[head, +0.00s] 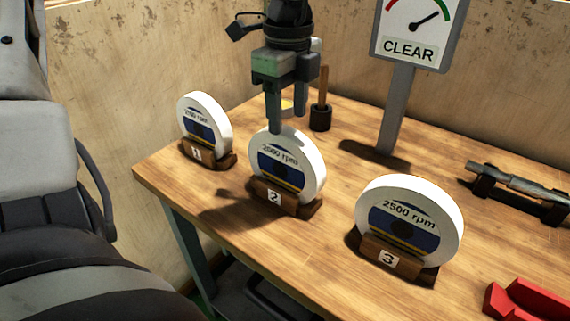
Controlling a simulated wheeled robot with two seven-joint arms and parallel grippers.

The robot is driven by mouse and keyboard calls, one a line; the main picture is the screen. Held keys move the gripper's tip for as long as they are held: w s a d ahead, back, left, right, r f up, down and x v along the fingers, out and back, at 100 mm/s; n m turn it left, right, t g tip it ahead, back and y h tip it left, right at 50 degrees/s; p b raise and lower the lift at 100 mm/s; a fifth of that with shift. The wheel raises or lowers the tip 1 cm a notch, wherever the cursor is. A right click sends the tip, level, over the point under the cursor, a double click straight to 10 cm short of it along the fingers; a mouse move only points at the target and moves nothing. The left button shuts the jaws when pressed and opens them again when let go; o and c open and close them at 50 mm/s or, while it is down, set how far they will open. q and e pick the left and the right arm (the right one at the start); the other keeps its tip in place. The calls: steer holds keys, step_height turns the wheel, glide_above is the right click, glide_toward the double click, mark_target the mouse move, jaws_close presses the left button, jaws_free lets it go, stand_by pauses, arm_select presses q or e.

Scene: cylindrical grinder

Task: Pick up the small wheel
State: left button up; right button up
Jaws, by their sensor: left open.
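Three white-rimmed grinding wheels with blue labels stand upright in numbered wooden holders on the table. The wheel in holder 1 (207,121) is at the back left and looks smallest, though it is also farther away. The wheel in holder 2 (288,166) is in the middle. The wheel in holder 3 (410,222) is nearest and looks largest. My left gripper (288,117) points down, open, over the top of wheel 2. One finger overlaps its upper rim; I cannot tell whether they touch. My right gripper is not in view.
A gauge sign reading CLEAR (408,49) stands on a post behind the wheels. A wooden-handled tool (321,114) stands behind the gripper. A metal shaft on supports (520,184) and a red part (527,302) lie right. The wooden table (330,262) is bare between them.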

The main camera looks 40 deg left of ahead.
mark_target(286, 129)
arm_select(q)
step_height(286, 129, down, 5)
steer(key=shift+s+a+f+p, duration=0.1)
steer(key=shift+s+a+p, duration=0.05)
steer(key=shift+p, duration=0.3)
jaws_close()
stand_by(1.1)
steer(key=shift+r, duration=0.2)
